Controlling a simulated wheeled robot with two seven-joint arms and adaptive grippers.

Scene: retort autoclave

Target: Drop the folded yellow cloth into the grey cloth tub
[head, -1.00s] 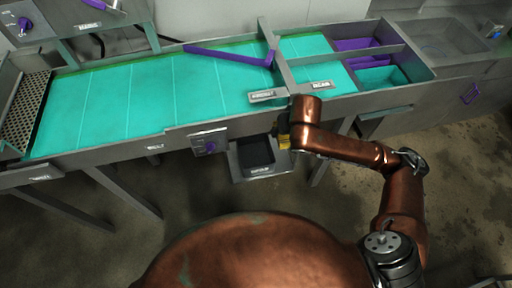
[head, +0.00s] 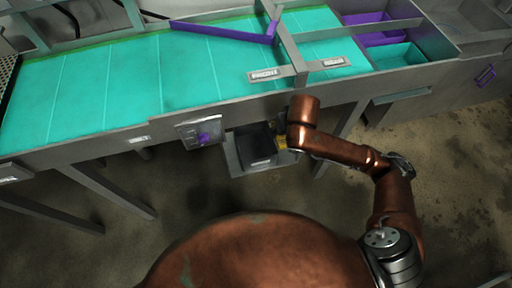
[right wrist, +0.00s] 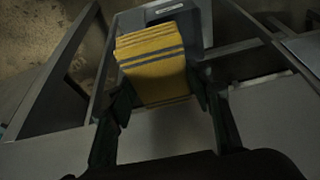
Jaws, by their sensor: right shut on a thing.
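The folded yellow cloth (right wrist: 155,62) has dark stripes and sits between the fingers of my right gripper (right wrist: 162,98), which is shut on it. In the head view only a small yellow edge of the cloth (head: 283,142) shows beside my right arm, which hides most of that gripper. The grey cloth tub (head: 240,152), dark inside and with a label on its front, sits low below the table edge. The cloth is just right of the tub in the head view; its height over the tub is unclear. My left gripper is not in view.
A long table with a teal surface (head: 120,90) stands above and behind the tub. A panel with a purple knob (head: 203,137) is left of the tub. Purple and teal bins (head: 397,57) are at the right. Table legs (head: 342,137) flank the tub.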

